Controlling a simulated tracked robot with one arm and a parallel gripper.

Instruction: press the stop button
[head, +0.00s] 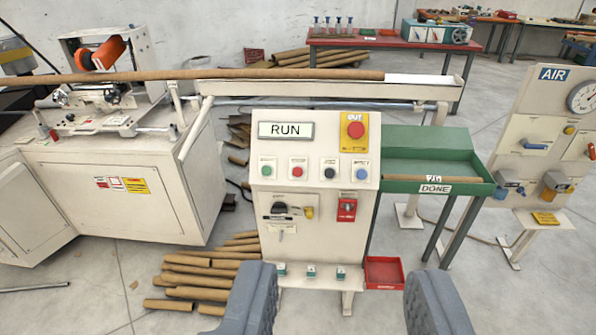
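A pale control panel (338,208) stands in the middle, its display (285,130) reading RUN. A row of buttons runs below: a green button (266,169), a red button (297,169), a dark button (329,172) and a blue button (360,173). Their labels are too small to read surely. A larger red mushroom button (355,130) sits on a yellow plate at the upper right. My gripper (342,275) is open and empty, its two grey fingers wide apart at the bottom, below the buttons in the picture and not seen touching anything.
The winder (110,195) stands left, with a long brown tube (220,74) running across behind the panel. Cardboard tubes (190,283) lie on the floor at lower left. A green DONE tray (425,188) and an AIR board (545,115) stand right.

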